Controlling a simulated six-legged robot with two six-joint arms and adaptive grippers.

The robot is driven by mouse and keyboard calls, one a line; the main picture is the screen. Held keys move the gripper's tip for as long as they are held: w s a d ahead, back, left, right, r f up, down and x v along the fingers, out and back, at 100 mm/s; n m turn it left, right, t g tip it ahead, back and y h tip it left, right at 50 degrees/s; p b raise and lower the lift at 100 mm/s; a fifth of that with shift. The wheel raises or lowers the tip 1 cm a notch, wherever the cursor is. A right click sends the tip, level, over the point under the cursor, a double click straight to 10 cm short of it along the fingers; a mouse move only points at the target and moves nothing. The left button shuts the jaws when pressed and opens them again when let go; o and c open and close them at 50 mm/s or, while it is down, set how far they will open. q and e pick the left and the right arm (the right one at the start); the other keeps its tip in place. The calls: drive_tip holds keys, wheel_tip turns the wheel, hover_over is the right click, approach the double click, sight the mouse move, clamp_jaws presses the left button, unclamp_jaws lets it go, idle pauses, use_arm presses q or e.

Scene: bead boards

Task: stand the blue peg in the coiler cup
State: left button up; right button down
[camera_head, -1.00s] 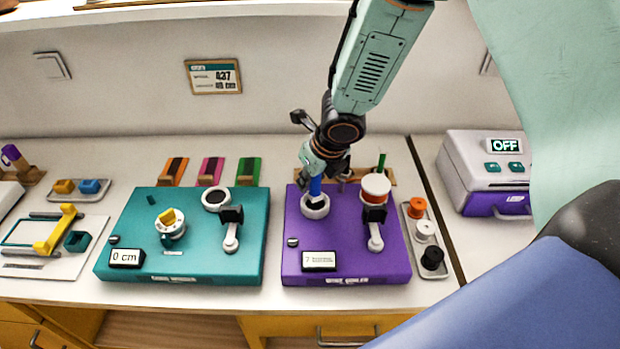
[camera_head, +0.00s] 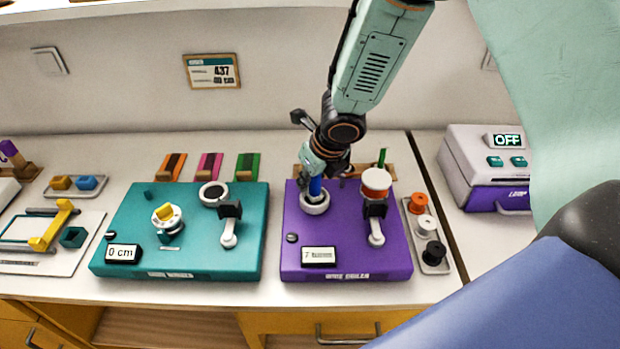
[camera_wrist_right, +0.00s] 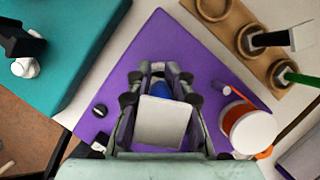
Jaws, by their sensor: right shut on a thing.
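The purple wire coiler board (camera_head: 345,258) stands on the right half of the bench. Its white ring-shaped coiler cup (camera_head: 315,207) is at the board's upper left. The blue peg (camera_head: 315,187) stands roughly upright, its lower end within the cup's ring; how deep it sits is hidden. My right gripper (camera_head: 318,172) is shut on the peg's upper part, right above the cup. In the right wrist view, the blue peg (camera_wrist_right: 161,91) shows between the fingers, partly covered by a pale block-shaped part. My left gripper is not in view.
A spool with an orange rim (camera_head: 376,183) and a crank (camera_head: 376,228) stand on the coiler's right side. A wooden rack (camera_wrist_right: 245,38) lies behind it. The teal board (camera_head: 190,262) is to the left, a spool tray (camera_head: 436,262) to the right.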

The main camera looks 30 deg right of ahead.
drive_tip(key=shift+f, duration=0.1)
idle(0.4)
drive_tip(key=c, duration=1.1)
unclamp_jaws()
wheel_tip(320, 180, up, 7)
drive_tip(key=p, duration=0.6)
drive_tip(key=shift+p, duration=0.4)
